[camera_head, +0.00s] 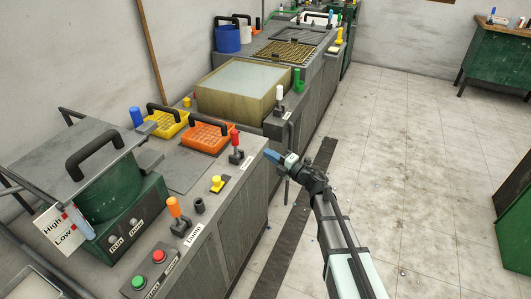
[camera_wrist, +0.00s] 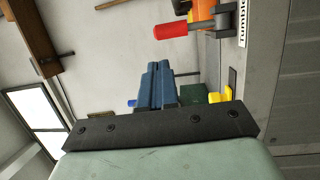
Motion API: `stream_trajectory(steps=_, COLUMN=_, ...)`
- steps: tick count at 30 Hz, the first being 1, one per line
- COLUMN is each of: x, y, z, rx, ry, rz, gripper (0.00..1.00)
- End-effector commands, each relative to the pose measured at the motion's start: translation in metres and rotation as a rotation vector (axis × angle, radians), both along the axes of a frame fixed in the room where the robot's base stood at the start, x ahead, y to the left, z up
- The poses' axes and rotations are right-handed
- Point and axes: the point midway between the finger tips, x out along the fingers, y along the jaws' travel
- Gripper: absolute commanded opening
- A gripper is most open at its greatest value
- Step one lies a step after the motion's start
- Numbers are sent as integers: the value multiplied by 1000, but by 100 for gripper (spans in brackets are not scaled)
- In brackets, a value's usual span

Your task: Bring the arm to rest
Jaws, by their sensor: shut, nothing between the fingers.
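My gripper (camera_head: 273,157) is at the end of my arm, which reaches up from the lower right in the head view. Its blue fingers point left, beside the grey workbench (camera_head: 235,215) near its right edge. In the wrist view the blue fingers (camera_wrist: 165,85) lie together, shut and empty. Nothing is held.
A red-handled lever (camera_head: 235,140) stands on the bench just left of my gripper; its red handle also shows in the wrist view (camera_wrist: 171,30). Orange (camera_head: 208,137) and yellow (camera_head: 168,124) trays and a green machine (camera_head: 110,195) sit on the bench.

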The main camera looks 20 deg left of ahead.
Motion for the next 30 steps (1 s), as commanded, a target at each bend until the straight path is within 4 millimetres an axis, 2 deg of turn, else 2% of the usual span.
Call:
stream_trajectory(steps=19, x=4, y=-2, z=-2, rx=0, ry=34, rz=-18, gripper=0)
stream_trajectory(steps=23, x=23, y=-8, z=-9, rx=-21, ry=85, rz=-117, gripper=0)
stream_trajectory(steps=25, x=39, y=-16, z=-14, rx=-24, ry=131, rz=-205, gripper=0)
stream_trajectory(steps=30, x=80, y=-46, z=-27, rx=-4, ry=283, rz=-463, gripper=0)
